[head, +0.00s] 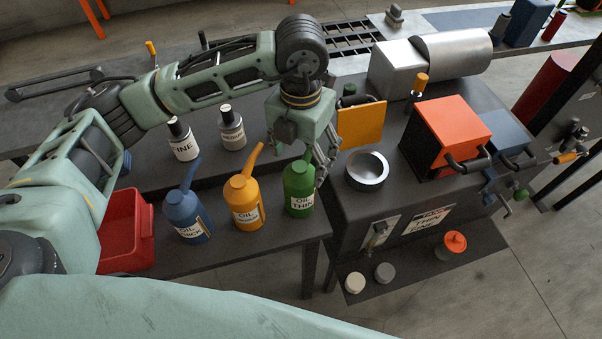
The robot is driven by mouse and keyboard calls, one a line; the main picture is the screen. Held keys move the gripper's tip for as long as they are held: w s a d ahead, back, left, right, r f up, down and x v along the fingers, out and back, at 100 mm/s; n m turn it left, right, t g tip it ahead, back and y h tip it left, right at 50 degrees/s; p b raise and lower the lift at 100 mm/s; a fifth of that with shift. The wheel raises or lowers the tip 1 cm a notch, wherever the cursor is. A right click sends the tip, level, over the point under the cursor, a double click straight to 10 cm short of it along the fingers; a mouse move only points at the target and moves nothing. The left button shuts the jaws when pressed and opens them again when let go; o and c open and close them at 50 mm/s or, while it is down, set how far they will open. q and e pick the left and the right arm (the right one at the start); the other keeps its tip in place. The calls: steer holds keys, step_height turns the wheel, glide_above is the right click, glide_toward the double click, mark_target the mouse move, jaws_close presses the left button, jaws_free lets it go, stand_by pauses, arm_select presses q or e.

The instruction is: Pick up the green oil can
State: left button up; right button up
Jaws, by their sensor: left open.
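The green oil can (298,186) stands upright on the dark bench shelf, the rightmost of three oil cans, with a label reading "OIL THIN". My left gripper (303,165) reaches down from above over the green can, and its fingers are open. One finger shows along the can's right side; the other finger lies further left, near the can's top. The can's spout and upper part are partly hidden by the gripper. I cannot tell whether the fingers touch the can. My right gripper is not in view.
A yellow oil can (244,199) and a blue oil can (186,212) stand to the left, with a red bin (127,232) beyond. Two labelled bottles (232,129) stand behind. A machine with a round metal cup (367,170) and orange box (447,137) is on the right.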

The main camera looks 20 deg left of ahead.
mark_target(299, 168)
arm_select(q)
steer(key=shift+s+f+p, duration=0.25)
steer(key=shift+f+p, duration=0.1)
steer(key=shift+f, duration=0.45)
steer(key=shift+s+f+p, duration=0.55)
steer(key=shift+f+p, duration=0.15)
steer(key=shift+p, duration=0.1)
steer(key=f, duration=0.2)
steer(key=f+p, duration=0.1)
steer(key=shift+w+a+f, duration=0.1)
steer(key=shift+w+f, duration=0.25)
steer(key=shift+w, duration=0.05)
steer(key=shift+f, duration=0.1)
steer(key=shift+s, duration=0.1)
steer(key=shift+c, duration=0.9)
steer(key=c, duration=1.4)
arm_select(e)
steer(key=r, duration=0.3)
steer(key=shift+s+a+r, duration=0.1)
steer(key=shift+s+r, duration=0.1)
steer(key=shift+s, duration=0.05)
